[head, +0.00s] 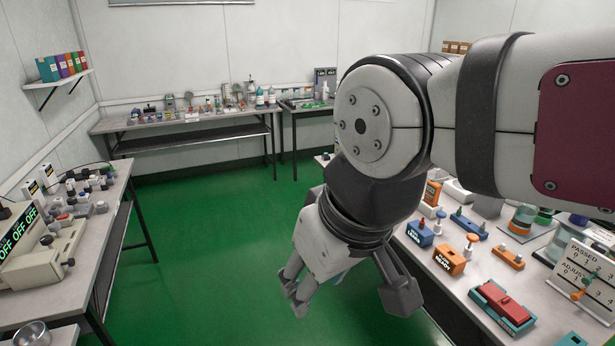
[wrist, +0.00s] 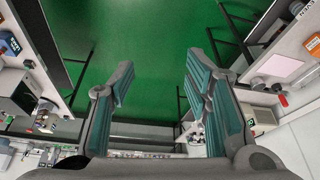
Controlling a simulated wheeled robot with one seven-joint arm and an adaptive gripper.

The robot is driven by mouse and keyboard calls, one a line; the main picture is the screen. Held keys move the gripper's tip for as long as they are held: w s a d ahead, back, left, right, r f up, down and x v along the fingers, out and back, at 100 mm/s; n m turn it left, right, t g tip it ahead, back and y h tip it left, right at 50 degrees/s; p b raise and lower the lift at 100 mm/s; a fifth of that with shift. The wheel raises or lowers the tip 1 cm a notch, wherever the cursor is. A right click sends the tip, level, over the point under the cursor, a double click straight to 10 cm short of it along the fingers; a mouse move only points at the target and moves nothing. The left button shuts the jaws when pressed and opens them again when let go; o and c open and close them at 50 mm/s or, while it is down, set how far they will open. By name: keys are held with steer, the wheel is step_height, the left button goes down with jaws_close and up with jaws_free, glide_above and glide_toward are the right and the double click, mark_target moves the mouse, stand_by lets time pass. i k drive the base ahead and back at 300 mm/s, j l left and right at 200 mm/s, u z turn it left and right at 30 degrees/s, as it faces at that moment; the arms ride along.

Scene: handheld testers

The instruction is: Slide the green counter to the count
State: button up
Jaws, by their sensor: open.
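A white count board (head: 566,246) stands at the right edge of the head view, on the right bench. It carries lines reading PASSED and ADJUST with numerals. A small green counter (head: 586,282) shows on its lower part, close to an orange one (head: 576,296); their exact settings are too small to read. My gripper (head: 350,302) hangs over the floor left of that bench, well apart from the board. Its fingers are spread and empty. In the wrist view my gripper (wrist: 160,76) is open over green floor, and the board cannot be made out there.
The right bench (head: 465,285) holds several testers, among them an orange READY box (head: 449,261), a blue box (head: 419,234) and a red-topped device (head: 502,304). A left bench (head: 115,205) holds instruments with OFF displays. The green floor (head: 215,225) between benches is clear.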

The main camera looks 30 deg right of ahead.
mark_target(586, 281)
steer(key=j+z, duration=0.1)
steer(key=z, duration=1.5)
steer(key=i+l+z, duration=0.1)
steer(key=z, duration=0.7)
steer(key=k, duration=0.15)
steer(key=k+l+u, duration=0.1)
steer(key=k, duration=0.25)
steer(key=k+l+u, duration=0.1)
steer(key=k+l, duration=0.15)
steer(key=k, duration=0.1)
